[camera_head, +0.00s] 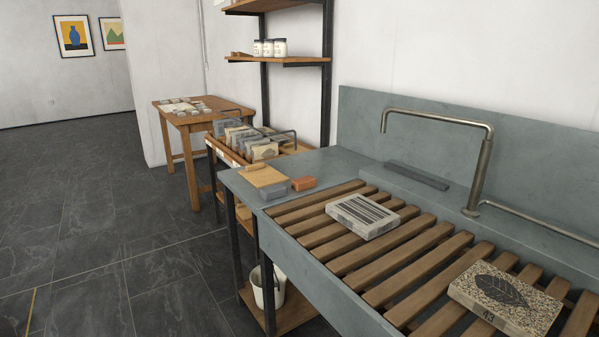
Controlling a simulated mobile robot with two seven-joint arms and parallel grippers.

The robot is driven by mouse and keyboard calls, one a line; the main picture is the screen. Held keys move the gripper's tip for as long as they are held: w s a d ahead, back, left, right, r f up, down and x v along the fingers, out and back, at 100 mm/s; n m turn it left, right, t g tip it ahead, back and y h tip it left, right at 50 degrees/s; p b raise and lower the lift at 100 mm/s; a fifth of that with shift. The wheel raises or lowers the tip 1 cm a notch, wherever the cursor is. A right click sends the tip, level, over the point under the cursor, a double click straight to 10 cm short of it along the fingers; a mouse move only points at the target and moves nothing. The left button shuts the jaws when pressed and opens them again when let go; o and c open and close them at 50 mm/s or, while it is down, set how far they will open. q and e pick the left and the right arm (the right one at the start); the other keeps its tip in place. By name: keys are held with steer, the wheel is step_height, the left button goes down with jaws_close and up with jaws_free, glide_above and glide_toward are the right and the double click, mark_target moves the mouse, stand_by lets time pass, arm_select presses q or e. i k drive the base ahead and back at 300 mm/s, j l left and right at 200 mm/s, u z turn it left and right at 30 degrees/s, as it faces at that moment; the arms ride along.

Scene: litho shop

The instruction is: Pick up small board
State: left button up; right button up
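A small tan wooden board (265,176) lies flat on the grey counter (322,162), at the left end of the sink unit. A small light wooden piece (251,167) is at its far left edge. A grey block (274,191) is at its near edge, and an orange-brown block (303,183) lies just to its right. Neither of my grippers is in view.
A slatted wooden rack (372,275) spans the sink and holds a striped stone (363,216) and a leaf-printed stone (505,298). A tall tap (481,165) rises behind it. A cart with upright stones (243,140) stands beyond the counter. Open floor lies left.

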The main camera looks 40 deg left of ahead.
mark_target(261, 175)
steer(key=i+j+z, duration=0.1)
steer(key=j+z, duration=0.35)
steer(key=j, duration=0.45)
steer(key=j+z, duration=0.45)
steer(key=j, duration=0.45)
steer(key=j+z, duration=0.1)
steer(key=j, duration=0.35)
steer(key=k+j+z, duration=0.1)
steer(key=j, duration=0.85)
steer(key=k+j, duration=0.15)
steer(key=j, duration=0.8)
steer(key=k+j, duration=0.15)
steer(key=j, duration=0.3)
steer(key=z, duration=0.05)
